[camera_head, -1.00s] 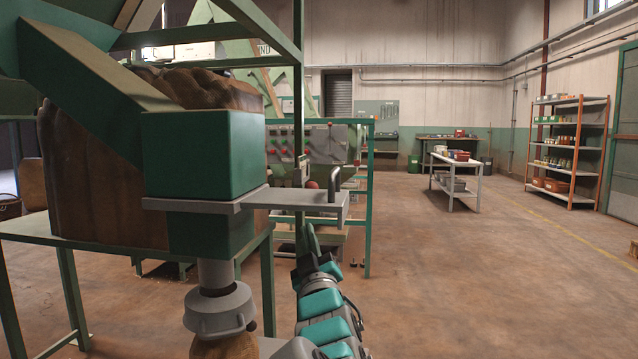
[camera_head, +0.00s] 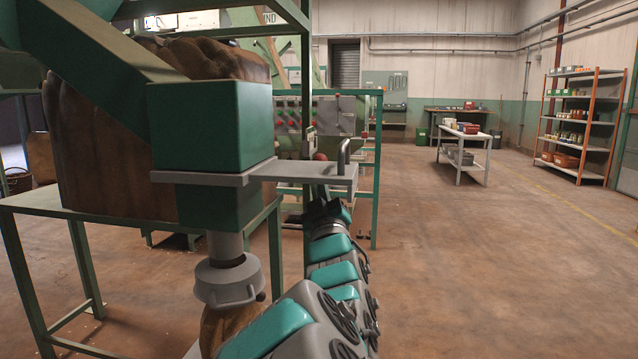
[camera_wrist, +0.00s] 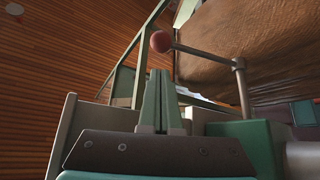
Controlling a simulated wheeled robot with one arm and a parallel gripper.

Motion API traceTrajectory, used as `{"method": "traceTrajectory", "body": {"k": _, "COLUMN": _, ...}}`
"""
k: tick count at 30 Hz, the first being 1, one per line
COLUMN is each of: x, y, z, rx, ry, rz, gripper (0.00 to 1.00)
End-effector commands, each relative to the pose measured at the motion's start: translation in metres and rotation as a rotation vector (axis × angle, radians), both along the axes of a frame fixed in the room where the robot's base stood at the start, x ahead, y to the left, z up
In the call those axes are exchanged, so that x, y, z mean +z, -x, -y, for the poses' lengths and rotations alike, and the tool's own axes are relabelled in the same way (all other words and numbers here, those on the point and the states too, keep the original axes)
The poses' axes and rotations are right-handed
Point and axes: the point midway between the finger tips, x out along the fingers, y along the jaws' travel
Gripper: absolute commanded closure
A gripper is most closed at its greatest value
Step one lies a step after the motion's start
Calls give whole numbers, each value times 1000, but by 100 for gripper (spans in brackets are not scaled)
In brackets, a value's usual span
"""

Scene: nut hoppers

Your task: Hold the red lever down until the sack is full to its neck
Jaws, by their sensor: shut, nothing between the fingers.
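The red lever (camera_wrist: 161,42) is a dull red ball on a thin metal rod bent from an upright post, seen in the wrist view. Its ball also shows just behind the grey slide plate in the head view (camera_head: 320,157). My gripper (camera_wrist: 160,72) has its two green fingers pressed together and empty, with the tips close below the ball in the picture; I cannot tell if they touch it. The brown sack (camera_head: 218,326) hangs under the grey spout collar (camera_head: 228,282). My arm covers part of it, and its fill level cannot be seen.
The green hopper box (camera_head: 211,125) and the grey slide plate (camera_head: 225,179) with its handle stand close by my arm. A green frame (camera_head: 378,170) and a control panel (camera_head: 310,115) stand behind. The floor to the right is open, with a table and shelves far back.

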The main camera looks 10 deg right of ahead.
Motion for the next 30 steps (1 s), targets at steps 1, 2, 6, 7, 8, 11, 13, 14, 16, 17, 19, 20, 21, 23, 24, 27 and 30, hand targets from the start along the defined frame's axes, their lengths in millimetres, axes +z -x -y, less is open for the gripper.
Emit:
{"method": "traceTrajectory", "body": {"k": 1, "x": 6, "y": -7, "z": 1, "rx": -1, "ry": 0, "rz": 2, "gripper": 100}}
{"method": "traceTrajectory", "body": {"k": 2, "x": 9, "y": -11, "z": 2, "rx": -1, "ry": 2, "rz": 3, "gripper": 100}}
{"method": "traceTrajectory", "body": {"k": 6, "x": 20, "y": -29, "z": 1, "rx": 1, "ry": 1, "rz": 2, "gripper": 100}}
{"method": "traceTrajectory", "body": {"k": 7, "x": 21, "y": -32, "z": 2, "rx": -1, "ry": 1, "rz": 0, "gripper": 100}}
{"method": "traceTrajectory", "body": {"k": 8, "x": 22, "y": -36, "z": 2, "rx": -1, "ry": 1, "rz": -1, "gripper": 100}}
{"method": "traceTrajectory", "body": {"k": 11, "x": 28, "y": -44, "z": 1, "rx": 2, "ry": 0, "rz": 2, "gripper": 100}}
{"method": "traceTrajectory", "body": {"k": 13, "x": 31, "y": -48, "z": 2, "rx": 1, "ry": 1, "rz": 2, "gripper": 100}}
{"method": "traceTrajectory", "body": {"k": 14, "x": 32, "y": -50, "z": 2, "rx": 1, "ry": 1, "rz": 2, "gripper": 100}}
{"method": "traceTrajectory", "body": {"k": 16, "x": 33, "y": -52, "z": 2, "rx": 1, "ry": 1, "rz": 2, "gripper": 100}}
{"method": "traceTrajectory", "body": {"k": 17, "x": 33, "y": -53, "z": 2, "rx": 0, "ry": 0, "rz": 1, "gripper": 100}}
{"method": "traceTrajectory", "body": {"k": 19, "x": 34, "y": -54, "z": 2, "rx": 0, "ry": 0, "rz": 1, "gripper": 100}}
{"method": "traceTrajectory", "body": {"k": 20, "x": 34, "y": -54, "z": 2, "rx": 0, "ry": 0, "rz": 1, "gripper": 100}}
{"method": "traceTrajectory", "body": {"k": 21, "x": 34, "y": -54, "z": 2, "rx": 0, "ry": 0, "rz": 1, "gripper": 100}}
{"method": "traceTrajectory", "body": {"k": 23, "x": 34, "y": -54, "z": 2, "rx": 0, "ry": 0, "rz": 1, "gripper": 100}}
{"method": "traceTrajectory", "body": {"k": 24, "x": 34, "y": -54, "z": 2, "rx": 0, "ry": 0, "rz": 1, "gripper": 100}}
{"method": "traceTrajectory", "body": {"k": 27, "x": 34, "y": -54, "z": 2, "rx": 0, "ry": 0, "rz": 1, "gripper": 100}}
{"method": "traceTrajectory", "body": {"k": 30, "x": 33, "y": -54, "z": 2, "rx": 1, "ry": -3, "rz": 2, "gripper": 100}}
